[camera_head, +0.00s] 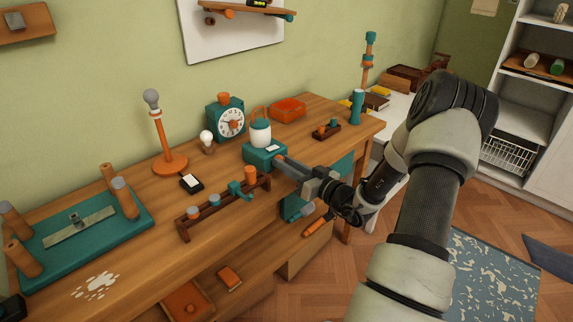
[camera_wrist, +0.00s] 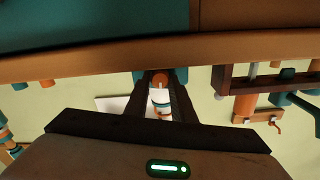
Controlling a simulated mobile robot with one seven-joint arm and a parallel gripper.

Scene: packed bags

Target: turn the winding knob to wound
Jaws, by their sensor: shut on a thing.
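A teal box (camera_head: 262,156) stands near the table's front edge with a white lantern-like jar (camera_head: 260,134) on or just behind it. My gripper (camera_head: 281,162) reaches in from the right, level with the box's right side. In the wrist view my gripper (camera_wrist: 160,82) has its two dark fingers closed around a small round orange piece, which appears to be the winding knob (camera_wrist: 160,77). Teal surface shows just beyond both fingertips. The fingers hide most of the knob in the head view, and any wound marking cannot be read.
A dark rack with pegs (camera_head: 222,207) lies left of my gripper.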

